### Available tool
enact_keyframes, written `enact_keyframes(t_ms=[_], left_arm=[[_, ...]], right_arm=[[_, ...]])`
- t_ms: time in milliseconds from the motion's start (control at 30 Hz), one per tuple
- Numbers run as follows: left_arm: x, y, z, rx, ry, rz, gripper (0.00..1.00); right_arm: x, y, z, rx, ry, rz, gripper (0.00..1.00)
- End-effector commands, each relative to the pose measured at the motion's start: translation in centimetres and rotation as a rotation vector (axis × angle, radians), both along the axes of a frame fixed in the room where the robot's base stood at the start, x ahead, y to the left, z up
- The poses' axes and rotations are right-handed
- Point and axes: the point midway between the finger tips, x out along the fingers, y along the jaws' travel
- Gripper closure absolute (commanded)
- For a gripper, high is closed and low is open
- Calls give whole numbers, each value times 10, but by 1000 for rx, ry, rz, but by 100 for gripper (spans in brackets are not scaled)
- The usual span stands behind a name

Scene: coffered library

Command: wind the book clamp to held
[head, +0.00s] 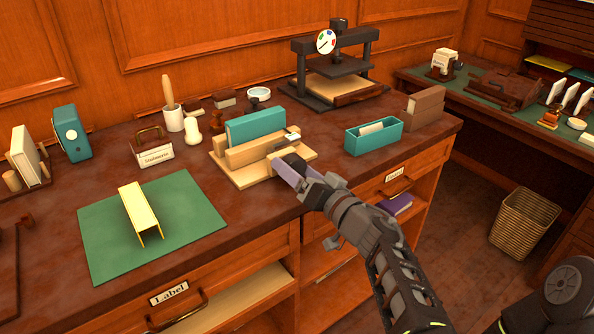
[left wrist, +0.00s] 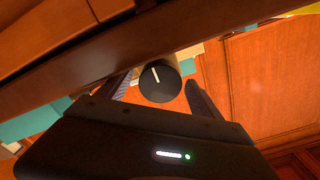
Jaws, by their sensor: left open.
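The book clamp (head: 245,176) is a pale wooden base with upright wooden jaws near the counter's front edge. A teal book (head: 256,127) stands upright between the jaws. My left gripper (head: 285,160) is at the clamp's front right side and hides part of it. In the left wrist view, a round black knob (left wrist: 160,83) with a white line shows between the two spread fingers of my left gripper (left wrist: 160,95). Gaps show on both sides of the knob; I cannot tell how deep the fingers reach around it. My right gripper is not in view.
A press with a dial (head: 325,42) stands behind. A teal tray (head: 374,137) is right of the clamp. A green mat (head: 185,215) bears a yellow folded piece (head: 140,208) on the left. A labelled box (head: 153,148) and a brush pot (head: 173,118) stand near the clamp.

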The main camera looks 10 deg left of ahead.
Motion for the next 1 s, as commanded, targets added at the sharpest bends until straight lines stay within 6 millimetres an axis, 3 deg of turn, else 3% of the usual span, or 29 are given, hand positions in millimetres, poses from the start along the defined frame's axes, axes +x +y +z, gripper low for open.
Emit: enact_keyframes(t_ms=[267,700,1000], left_arm=[[-7,-9,0,0,0,-2,25],[-47,-58,0,0,0,-2,25],[-50,-60,0,-1,1,1,25]], right_arm=[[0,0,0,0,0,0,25],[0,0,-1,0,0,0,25],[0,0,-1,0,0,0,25]])
